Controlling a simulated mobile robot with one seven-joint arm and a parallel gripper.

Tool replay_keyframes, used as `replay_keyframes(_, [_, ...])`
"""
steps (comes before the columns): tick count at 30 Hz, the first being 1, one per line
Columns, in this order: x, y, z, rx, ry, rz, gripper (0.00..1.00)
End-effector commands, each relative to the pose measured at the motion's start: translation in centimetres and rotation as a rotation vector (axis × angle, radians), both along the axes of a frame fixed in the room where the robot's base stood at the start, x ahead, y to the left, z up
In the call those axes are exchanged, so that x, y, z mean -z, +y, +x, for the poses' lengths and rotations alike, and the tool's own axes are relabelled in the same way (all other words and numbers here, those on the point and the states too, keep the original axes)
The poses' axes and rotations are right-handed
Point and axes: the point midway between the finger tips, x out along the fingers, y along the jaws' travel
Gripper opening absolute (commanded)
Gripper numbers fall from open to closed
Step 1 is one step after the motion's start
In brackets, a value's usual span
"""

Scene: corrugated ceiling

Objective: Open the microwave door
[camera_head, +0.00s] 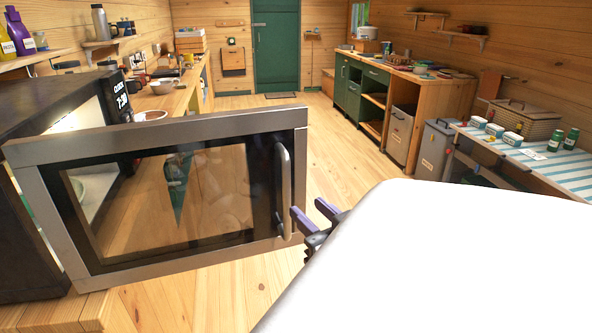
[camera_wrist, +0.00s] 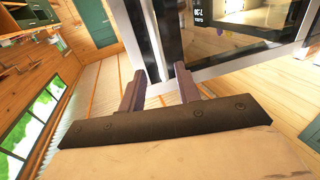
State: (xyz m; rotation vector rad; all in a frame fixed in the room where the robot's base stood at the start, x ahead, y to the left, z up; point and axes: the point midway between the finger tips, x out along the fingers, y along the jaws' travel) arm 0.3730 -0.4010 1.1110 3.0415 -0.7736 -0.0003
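The microwave (camera_head: 42,104) is a dark box at the left of the head view, with a lit clock display on its front. Its silver-framed glass door (camera_head: 150,133) stands wide open, swung out across the counter. The curved vertical handle (camera_head: 284,182) is near the door's right edge. My gripper (camera_head: 308,207) is just right of the handle, with its two purple-grey fingers spread apart. In the wrist view, the open gripper (camera_wrist: 160,68) faces the door, and nothing is clearly held between the fingers. Whether a finger touches the handle is unclear. My white arm hides the lower right.
A wooden counter (camera_head: 181,101) runs back behind the door. A striped-top table (camera_head: 540,165) with containers and green bottles stands at the right. A green-and-wood cabinet (camera_head: 449,92) is farther back. The wooden floor (camera_head: 330,150) in the middle is clear.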

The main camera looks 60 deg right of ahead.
Motion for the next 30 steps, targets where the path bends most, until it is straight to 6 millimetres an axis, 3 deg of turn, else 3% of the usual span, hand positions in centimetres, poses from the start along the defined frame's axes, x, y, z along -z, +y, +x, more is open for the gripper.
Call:
replay_keyframes(3, [0.1, 1.1, -2.1, 0.004, -0.002, -0.003, 0.33])
replay_keyframes(9, [0.0, 2.1, -3.9, 0.0, 0.0, -0.001, 0.33])
replay_keyframes(30, [0.0, 2.3, -4.2, -0.001, -0.001, 0.0, 0.33])
